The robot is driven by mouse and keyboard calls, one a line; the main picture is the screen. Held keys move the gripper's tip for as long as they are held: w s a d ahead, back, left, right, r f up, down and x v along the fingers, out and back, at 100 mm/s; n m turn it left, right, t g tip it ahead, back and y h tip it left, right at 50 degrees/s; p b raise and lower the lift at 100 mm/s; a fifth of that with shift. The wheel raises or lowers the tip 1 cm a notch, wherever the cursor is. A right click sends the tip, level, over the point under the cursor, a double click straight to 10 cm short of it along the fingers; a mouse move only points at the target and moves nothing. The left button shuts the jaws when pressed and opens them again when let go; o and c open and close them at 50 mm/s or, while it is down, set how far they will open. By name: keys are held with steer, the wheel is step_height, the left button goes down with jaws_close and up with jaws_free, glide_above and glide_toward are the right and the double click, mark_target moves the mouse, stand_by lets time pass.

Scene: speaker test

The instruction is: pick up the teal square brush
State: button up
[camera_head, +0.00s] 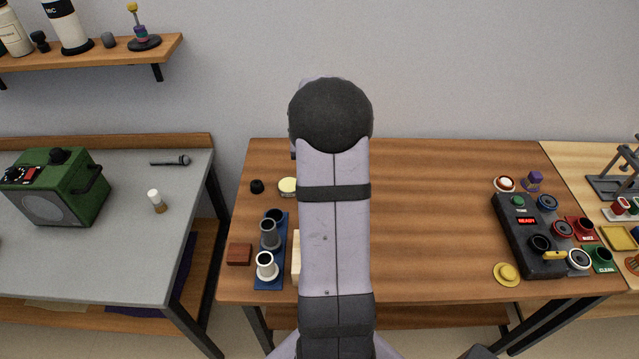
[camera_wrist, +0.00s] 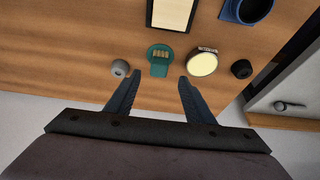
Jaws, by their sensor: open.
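In the head view my arm covers the brush and the gripper.
In the wrist view a pale yellow round tin (camera_wrist: 202,64) sits close right of the brush, with a black knob (camera_wrist: 241,69) beyond. A grey knob (camera_wrist: 120,68) is on the left. A cream-faced block (camera_wrist: 172,12) and blue tray (camera_head: 262,281) are nearby.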

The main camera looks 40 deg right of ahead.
steer(key=shift+p+x, duration=1.05)
steer(key=shift+x, duration=2.45)
steer(key=shift+d, duration=0.1)
steer(key=c, duration=1.1)
